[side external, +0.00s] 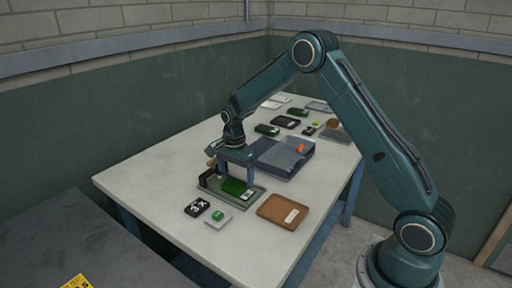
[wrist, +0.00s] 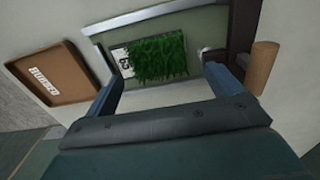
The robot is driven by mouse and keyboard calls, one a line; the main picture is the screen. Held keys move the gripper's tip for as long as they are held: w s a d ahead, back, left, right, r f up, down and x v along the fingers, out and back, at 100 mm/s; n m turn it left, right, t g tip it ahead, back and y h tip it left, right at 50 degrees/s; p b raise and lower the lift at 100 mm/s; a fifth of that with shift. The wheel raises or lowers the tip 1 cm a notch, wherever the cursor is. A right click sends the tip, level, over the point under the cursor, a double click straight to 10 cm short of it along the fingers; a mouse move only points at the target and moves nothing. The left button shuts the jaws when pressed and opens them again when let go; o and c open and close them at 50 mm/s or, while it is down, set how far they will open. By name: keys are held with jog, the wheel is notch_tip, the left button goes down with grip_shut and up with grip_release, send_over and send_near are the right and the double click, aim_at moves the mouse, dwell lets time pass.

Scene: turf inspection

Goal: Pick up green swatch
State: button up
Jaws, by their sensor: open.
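The green swatch (side external: 233,186) is a patch of grass-like turf lying on a grey-green tray (side external: 209,189) near the front of the table. In the wrist view the swatch (wrist: 160,58) sits ahead of the fingers, with a white numbered label (wrist: 122,61) at its left edge. My gripper (side external: 235,177) is above the tray, pointing down. In the wrist view my gripper (wrist: 163,78) is open and empty, its fingers spread to either side of the swatch's near edge. I cannot tell the exact height between fingertips and swatch.
A brown tray (side external: 283,211) with a label lies right of the swatch tray. A blue-grey bin (side external: 290,168) with an orange item stands behind. Small dark and white pieces (side external: 197,207) lie in front.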

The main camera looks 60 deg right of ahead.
aim_at(236, 182)
jog(key=shift+f, duration=0.75)
jog(key=c, duration=1.1)
jog(key=shift+r, duration=0.15)
notch_tip(236, 182, up, 20)
jog(key=shift+f, duration=0.1)
dwell(0.4)
